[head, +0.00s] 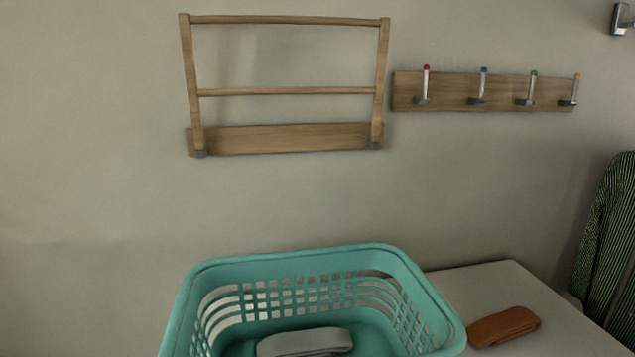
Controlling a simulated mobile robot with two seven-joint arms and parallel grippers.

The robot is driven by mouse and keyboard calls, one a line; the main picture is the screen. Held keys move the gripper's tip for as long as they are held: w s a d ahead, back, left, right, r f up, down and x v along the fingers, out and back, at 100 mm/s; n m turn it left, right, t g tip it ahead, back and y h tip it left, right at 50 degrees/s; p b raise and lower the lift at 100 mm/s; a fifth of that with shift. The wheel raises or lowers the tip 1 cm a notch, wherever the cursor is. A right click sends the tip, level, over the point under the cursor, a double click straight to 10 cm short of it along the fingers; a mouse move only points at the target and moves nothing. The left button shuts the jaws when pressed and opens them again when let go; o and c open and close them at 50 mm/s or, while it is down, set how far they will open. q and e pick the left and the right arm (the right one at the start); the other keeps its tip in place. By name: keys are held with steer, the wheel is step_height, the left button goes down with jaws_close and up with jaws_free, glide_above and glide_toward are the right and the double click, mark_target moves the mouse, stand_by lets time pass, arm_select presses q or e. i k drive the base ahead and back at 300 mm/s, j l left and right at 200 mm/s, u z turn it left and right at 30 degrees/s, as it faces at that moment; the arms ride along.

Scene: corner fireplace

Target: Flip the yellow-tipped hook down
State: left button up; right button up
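A wooden rail (451,101) is fixed to the wall at the upper right and carries a row of metal hooks with coloured tips. The yellow-tipped hook (574,90) is the one at the right end of the rail and points up. To its left are a green-tipped hook (532,88), a blue-tipped hook (482,86) and a red-tipped hook (425,84), all also pointing up. Neither gripper shows in the head view.
A wooden folding rack (287,91) is on the wall left of the hook rail. Below stands a teal laundry basket (290,262) holding grey cloth (304,342). A brown folded cloth (503,326) lies on a pale surface (480,285). A striped garment (612,235) hangs at the right edge.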

mark_target(577, 77)
steer(key=z, duration=1.3)
steer(key=u, duration=0.5)
steer(key=l+u, duration=0.15)
steer(key=u, duration=0.25)
steer(key=i+l+u, duration=0.1)
steer(key=u, duration=0.3)
steer(key=l+u, duration=0.65)
steer(key=k+l+u, duration=0.1)
steer(key=l+u, duration=0.25)
steer(key=k+l+u, duration=0.1)
steer(key=l, duration=0.2)
steer(key=k+l+u, duration=0.1)
steer(key=l, duration=0.2)
steer(key=k+l+u, duration=0.1)
steer(key=l, duration=0.2)
steer(key=k+l, duration=0.15)
steer(key=l, duration=0.25)
steer(key=k+l, duration=0.15)
steer(key=l, duration=0.2)
steer(key=k+l, duration=0.15)
steer(key=l, duration=0.25)
